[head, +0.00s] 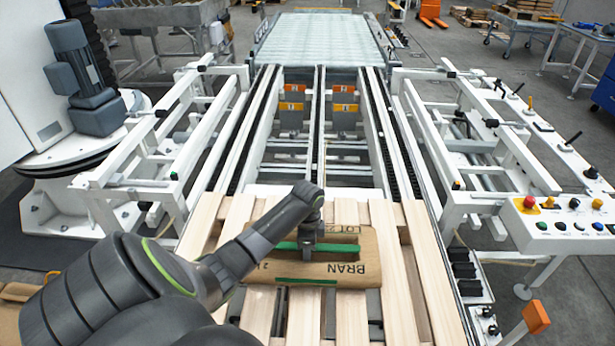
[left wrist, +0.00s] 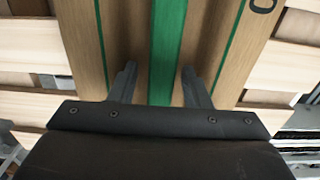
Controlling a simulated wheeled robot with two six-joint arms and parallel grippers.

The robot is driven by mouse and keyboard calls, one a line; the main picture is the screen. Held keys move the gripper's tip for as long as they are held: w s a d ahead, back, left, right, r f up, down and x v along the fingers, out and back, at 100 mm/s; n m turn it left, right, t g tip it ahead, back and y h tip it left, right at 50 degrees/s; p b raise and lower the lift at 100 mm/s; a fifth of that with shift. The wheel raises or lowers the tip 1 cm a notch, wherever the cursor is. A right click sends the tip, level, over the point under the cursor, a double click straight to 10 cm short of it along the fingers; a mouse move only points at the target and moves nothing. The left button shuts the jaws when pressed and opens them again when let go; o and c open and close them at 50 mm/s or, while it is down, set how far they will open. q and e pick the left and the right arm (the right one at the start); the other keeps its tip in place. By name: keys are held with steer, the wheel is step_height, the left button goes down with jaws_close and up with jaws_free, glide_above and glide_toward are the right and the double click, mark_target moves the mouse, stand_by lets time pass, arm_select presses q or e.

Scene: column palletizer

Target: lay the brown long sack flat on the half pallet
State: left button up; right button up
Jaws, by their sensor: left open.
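The brown long sack (head: 352,271), marked BRAN with green stripes, lies flat on the wooden slats of the half pallet (head: 393,300). Its long side runs left to right in the head view. My left gripper (head: 308,246) is over the sack's left-middle part, pointing down. In the left wrist view, the two fingers (left wrist: 158,82) are spread apart over the sack (left wrist: 218,45), on either side of its green middle band. Whether the fingertips touch the sack cannot be told. My left arm hides part of the sack's left end. My right gripper is not in view.
A white conveyor frame with chain tracks (head: 318,150) runs away behind the pallet, to a roller bed (head: 320,38). A control panel (head: 570,225) with a red button stands at the right. A grey motor (head: 85,85) stands at the left. Bare slats surround the sack.

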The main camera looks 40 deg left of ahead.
arm_select(q)
step_height(320, 180, up, 12)
steer(key=shift+f, duration=0.15)
stand_by(0.7)
